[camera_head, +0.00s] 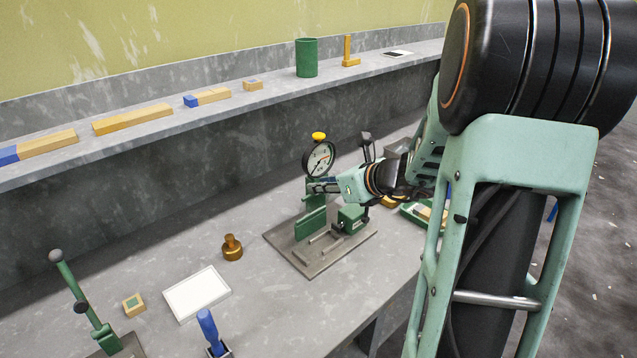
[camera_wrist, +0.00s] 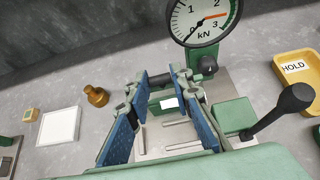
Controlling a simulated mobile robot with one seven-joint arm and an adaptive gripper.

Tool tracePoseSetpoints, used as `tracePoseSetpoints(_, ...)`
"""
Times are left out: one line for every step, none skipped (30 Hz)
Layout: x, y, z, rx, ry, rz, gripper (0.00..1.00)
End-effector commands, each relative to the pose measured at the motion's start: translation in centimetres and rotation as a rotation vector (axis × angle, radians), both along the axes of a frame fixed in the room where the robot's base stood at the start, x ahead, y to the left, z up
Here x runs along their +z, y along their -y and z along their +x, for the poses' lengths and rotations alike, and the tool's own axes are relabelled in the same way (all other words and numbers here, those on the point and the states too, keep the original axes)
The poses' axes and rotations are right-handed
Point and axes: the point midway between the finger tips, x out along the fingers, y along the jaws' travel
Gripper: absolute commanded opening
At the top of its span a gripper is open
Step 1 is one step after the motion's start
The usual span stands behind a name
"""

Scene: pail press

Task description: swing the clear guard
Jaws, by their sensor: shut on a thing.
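The press (camera_head: 296,258) stands on a grey base plate on the bench, with a green post, a green upright plate (camera_head: 311,224) and a round dial gauge (camera_head: 319,159). The gauge, marked kN, also shows in the wrist view (camera_wrist: 203,18). My gripper (camera_head: 314,187) is at the press, just below the gauge. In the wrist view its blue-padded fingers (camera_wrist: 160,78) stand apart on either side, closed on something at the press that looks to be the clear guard. The guard's see-through panel is hard to make out, so its angle cannot be told.
A black-knobbed lever (camera_wrist: 275,113) rises beside the press, right of my fingers. A yellow HOLD tray (camera_wrist: 297,72) lies further right. A brass weight (camera_head: 232,248), a white panel (camera_head: 197,293) and a blue-handled tool (camera_head: 210,330) are left. A shelf (camera_head: 150,143) runs behind.

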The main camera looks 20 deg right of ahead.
Motion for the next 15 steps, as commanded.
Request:
tracePoseSetpoints(-0.6, 0.3, -0.6, -0.003, -0.007, -0.002, 0.05)
tracePoseSetpoints(-0.7, 0.4, -0.9, -0.003, -0.007, -0.002, 0.05)
tracePoseSetpoints(-0.8, 0.5, -1.2, -0.003, -0.008, -0.002, 0.05)
tracePoseSetpoints(-0.9, 0.6, -1.4, -0.003, -0.008, -0.002, 0.05)
tracePoseSetpoints(-0.9, 0.7, -1.6, -0.003, -0.008, -0.002, 0.05)
tracePoseSetpoints(-0.9, 0.7, -1.7, -0.002, -0.007, -0.001, 0.05)
tracePoseSetpoints(-0.9, 0.7, -1.8, -0.002, -0.007, -0.002, 0.05)
tracePoseSetpoints(-0.9, 0.8, -1.9, -0.002, -0.007, -0.002, 0.05)
tracePoseSetpoints(-0.9, 0.8, -1.9, -0.001, -0.007, -0.001, 0.05)
tracePoseSetpoints(-0.9, 0.7, -1.9, -0.001, -0.007, -0.001, 0.05)
tracePoseSetpoints(-0.8, 0.7, -1.8, -0.001, -0.007, -0.001, 0.05)
tracePoseSetpoints(-0.8, 0.7, -1.8, -0.001, -0.007, -0.001, 0.05)
tracePoseSetpoints(-0.8, 0.7, -1.8, -0.001, -0.007, -0.001, 0.05)
tracePoseSetpoints(-0.8, 0.7, -1.8, -0.001, -0.007, -0.001, 0.05)
tracePoseSetpoints(-0.8, 0.7, -1.8, -0.001, -0.006, -0.001, 0.05)
